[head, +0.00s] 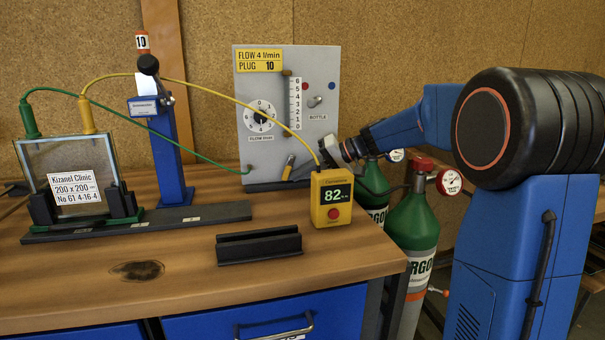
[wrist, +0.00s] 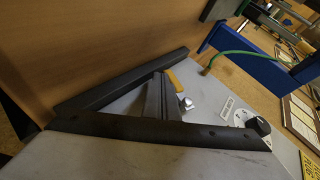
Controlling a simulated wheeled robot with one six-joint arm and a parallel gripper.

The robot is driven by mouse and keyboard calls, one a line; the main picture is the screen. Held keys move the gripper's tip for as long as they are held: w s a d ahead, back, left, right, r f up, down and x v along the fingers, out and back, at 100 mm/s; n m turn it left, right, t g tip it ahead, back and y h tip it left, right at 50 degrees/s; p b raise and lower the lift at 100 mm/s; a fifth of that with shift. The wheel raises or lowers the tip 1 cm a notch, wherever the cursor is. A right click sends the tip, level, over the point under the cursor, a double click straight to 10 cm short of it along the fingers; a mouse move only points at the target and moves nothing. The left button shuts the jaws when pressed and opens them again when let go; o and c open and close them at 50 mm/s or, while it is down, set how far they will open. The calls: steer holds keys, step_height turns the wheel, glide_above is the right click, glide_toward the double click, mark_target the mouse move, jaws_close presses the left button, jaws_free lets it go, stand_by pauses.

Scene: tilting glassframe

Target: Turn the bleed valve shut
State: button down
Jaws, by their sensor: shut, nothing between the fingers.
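A small yellow lever (head: 289,166), which looks like the bleed valve's handle, sits low on the grey flow panel (head: 325,90). It stands tilted, its top leaning right. In the wrist view the yellow handle (wrist: 174,79) shows right beside my dark fingertips (wrist: 161,78), with a silver fitting (wrist: 186,103) close by. I cannot tell whether the fingers touch the handle. My gripper (head: 328,152) comes in from the right in the head view, in front of the panel's lower right. It is shut and empty, its tips partly hidden behind the yellow meter.
The yellow meter (head: 332,199) reading 82 stands in front of the panel. A black slotted block (head: 259,246) lies on the bench. A glass frame (head: 68,170) stands left. Green gas bottles (head: 414,222) stand beside the bench. A green hose (wrist: 229,54) runs near the panel.

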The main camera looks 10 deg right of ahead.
steer(key=shift+a+f+m+y, duration=0.25)
steer(key=shift+a+y, duration=0.2)
steer(key=shift+y, duration=0.65)
steer(key=shift+a, duration=0.55)
